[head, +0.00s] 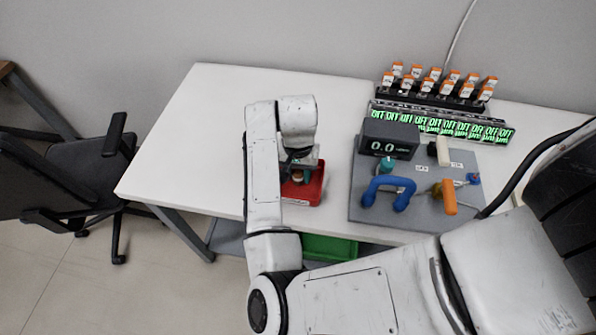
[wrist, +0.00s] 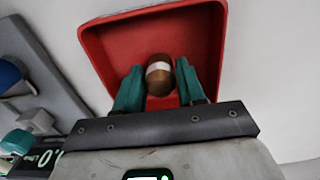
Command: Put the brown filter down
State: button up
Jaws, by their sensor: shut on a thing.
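The brown filter (wrist: 160,76) is a small brown cylinder with a pale band. It sits between the two teal fingers of my gripper (wrist: 160,85), which are shut on it. In the wrist view, filter and fingertips are over the inside of a red tray (wrist: 118,42). In the head view, my gripper (head: 299,177) is at the red tray (head: 312,190), and the filter is a small brown spot there, mostly hidden by my arm. I cannot tell whether the filter touches the tray floor.
Right of the tray, a grey board (head: 415,215) carries a display box (head: 388,140) reading 0.0, a blue handle (head: 388,190) and an orange part (head: 449,197). Behind it stands a rack (head: 440,98) of orange-topped items. The table's left part (head: 200,130) is clear.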

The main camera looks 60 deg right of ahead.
aim_at(298, 172)
jog(key=o, duration=1.1)
jog(key=shift+f, duration=0.1)
jog(key=shift+c, duration=0.2)
notch_tip(298, 172, up, 12)
jog(key=s+d+r+n+t+h, duration=0.1)
jog(key=s+d+r+n+h, duration=0.1)
jog(key=d+n+h, duration=0.45)
jog(key=s+a+f+n+y, duration=0.1)
jog(key=a+f, duration=0.1)
jog(key=f, duration=0.1)
jog(key=s+a+f+n+y, duration=0.1)
jog(key=s+a+f, duration=0.1)
jog(key=s+a+f+n+y, duration=0.1)
jog(key=a+f+n, duration=0.1)
jog(key=f, duration=0.1)
jog(key=shift+s+a+f+t+p, duration=0.2)
jog(key=shift+a+f+t+p, duration=0.15)
jog(key=shift+a+t, duration=0.05)
jog(key=s+a+f+n+y, duration=0.1)
jog(key=s+a+f, duration=0.2)
jog(key=a, duration=0.2)
jog(key=s+a+f+n+y, duration=0.2)
jog(key=s+a+f, duration=0.1)
jog(key=a, duration=0.3)
jog(key=shift+s+a+g, duration=0.25)
jog(key=shift+s+g, duration=0.15)
jog(key=shift+s, duration=0.3)
